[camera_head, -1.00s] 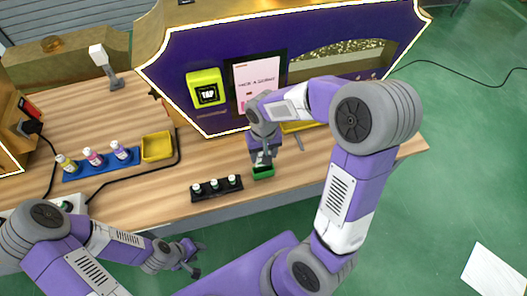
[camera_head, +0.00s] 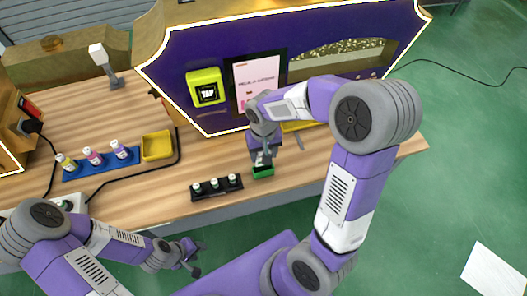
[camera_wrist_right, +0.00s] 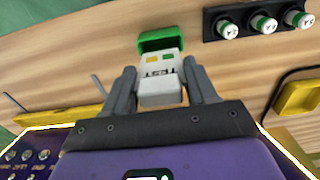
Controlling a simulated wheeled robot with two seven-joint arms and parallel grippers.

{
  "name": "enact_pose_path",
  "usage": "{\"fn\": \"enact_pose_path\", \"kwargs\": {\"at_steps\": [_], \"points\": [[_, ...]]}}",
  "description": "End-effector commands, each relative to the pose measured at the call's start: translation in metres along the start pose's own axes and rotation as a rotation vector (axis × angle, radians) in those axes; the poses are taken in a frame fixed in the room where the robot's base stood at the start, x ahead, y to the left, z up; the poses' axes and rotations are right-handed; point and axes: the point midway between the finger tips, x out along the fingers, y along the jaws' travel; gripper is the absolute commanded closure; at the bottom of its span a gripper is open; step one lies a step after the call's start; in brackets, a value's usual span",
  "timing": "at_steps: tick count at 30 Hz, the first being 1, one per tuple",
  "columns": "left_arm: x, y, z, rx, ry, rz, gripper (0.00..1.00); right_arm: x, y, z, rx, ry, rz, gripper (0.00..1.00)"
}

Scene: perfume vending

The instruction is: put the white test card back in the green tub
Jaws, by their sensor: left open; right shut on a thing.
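My right gripper (camera_head: 262,152) is shut on the white test card (camera_wrist_right: 160,66), which has a yellow and a green patch. In the right wrist view the card lies between the two fingers (camera_wrist_right: 160,78), with its far end at the mouth of the green tub (camera_wrist_right: 156,43). How deep the card's end sits in the tub I cannot tell. In the head view the tub (camera_head: 263,173) stands on the wooden counter just below the gripper, partly hidden by it. My left gripper (camera_head: 192,257) is open and empty, low in front of the counter.
A black rack (camera_head: 217,188) with white-capped vials stands left of the tub. Farther left are a blue tray (camera_head: 83,170) with 3 bottles and a yellow tray (camera_head: 157,146). The purple vending machine (camera_head: 220,70) rises behind. A yellow ledge (camera_head: 297,127) is close behind the right gripper.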

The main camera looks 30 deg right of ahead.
Motion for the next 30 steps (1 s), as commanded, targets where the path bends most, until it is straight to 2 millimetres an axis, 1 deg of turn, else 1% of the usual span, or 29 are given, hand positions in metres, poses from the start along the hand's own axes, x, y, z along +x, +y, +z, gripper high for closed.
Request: {"fn": "enact_pose_path", "kwargs": {"at_steps": [12,30], "points": [[0.000,0.000,0.000,0.000,0.000,0.000,0.57,0.001,0.000,0.000,0.000,0.000,0.000,0.73],[0.014,-0.005,-0.001,0.000,0.000,0.000,0.57,0.019,0.000,0.000,0.000,0.000,0.000,0.73]]}}
